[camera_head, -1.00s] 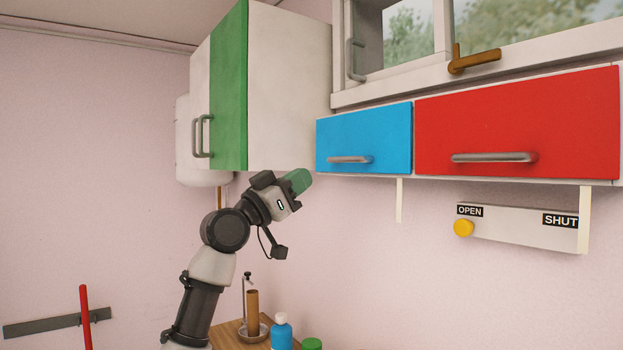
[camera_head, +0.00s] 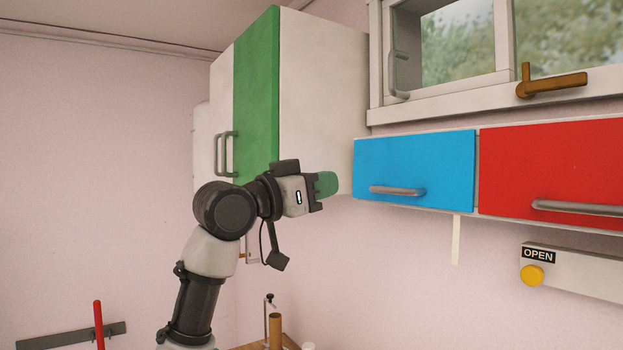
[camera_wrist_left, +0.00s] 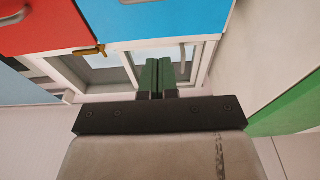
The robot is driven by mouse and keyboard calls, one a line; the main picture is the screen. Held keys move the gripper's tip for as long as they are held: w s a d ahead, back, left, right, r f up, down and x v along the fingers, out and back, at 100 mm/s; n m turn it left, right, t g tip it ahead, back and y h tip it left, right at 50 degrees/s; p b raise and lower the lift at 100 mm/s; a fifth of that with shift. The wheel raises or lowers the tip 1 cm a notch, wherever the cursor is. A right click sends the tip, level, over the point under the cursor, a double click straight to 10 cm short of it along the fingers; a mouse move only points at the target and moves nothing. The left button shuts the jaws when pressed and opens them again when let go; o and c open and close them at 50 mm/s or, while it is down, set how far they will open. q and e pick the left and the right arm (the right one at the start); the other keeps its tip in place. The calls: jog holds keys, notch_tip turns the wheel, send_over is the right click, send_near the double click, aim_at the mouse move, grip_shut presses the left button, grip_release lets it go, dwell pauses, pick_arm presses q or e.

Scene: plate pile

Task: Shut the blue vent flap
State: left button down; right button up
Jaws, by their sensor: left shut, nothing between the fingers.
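The blue flap (camera_head: 415,168) is a flat panel with a grey bar handle, under the window at the right of the head view. Its front looks nearly in line with the red panel beside it; I cannot tell whether a gap stands behind it. It also shows at the top of the left wrist view (camera_wrist_left: 160,16). My left gripper (camera_head: 328,184) has green fingers and is shut and empty. In the head view it appears just left of the flap, pointing right, apart from the handle. Its closed fingertips (camera_wrist_left: 157,66) show in the left wrist view. My right gripper is not in view.
A red panel (camera_head: 560,170) with a handle adjoins the flap on the right. A green-and-white cabinet (camera_head: 256,95) stands left, behind my gripper. The window (camera_head: 460,45) with a brown latch is above. A yellow knob (camera_head: 532,275) sits below, by an OPEN label.

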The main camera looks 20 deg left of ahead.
aim_at(387, 189)
pick_arm(q)
jog(key=w+d+p, duration=0.1)
jog(key=w+d, duration=0.1)
jog(key=w, duration=0.1)
jog(key=w+d+p, duration=0.2)
jog(key=w, duration=0.1)
jog(key=w+d+p, duration=0.2)
jog(key=w, duration=0.1)
jog(key=shift+d+f, duration=0.35)
jog(key=shift+f, duration=0.2)
jog(key=shift+w+d+f+b, duration=0.2)
jog(key=shift+w+f+b, duration=0.1)
jog(key=shift+f, duration=0.05)
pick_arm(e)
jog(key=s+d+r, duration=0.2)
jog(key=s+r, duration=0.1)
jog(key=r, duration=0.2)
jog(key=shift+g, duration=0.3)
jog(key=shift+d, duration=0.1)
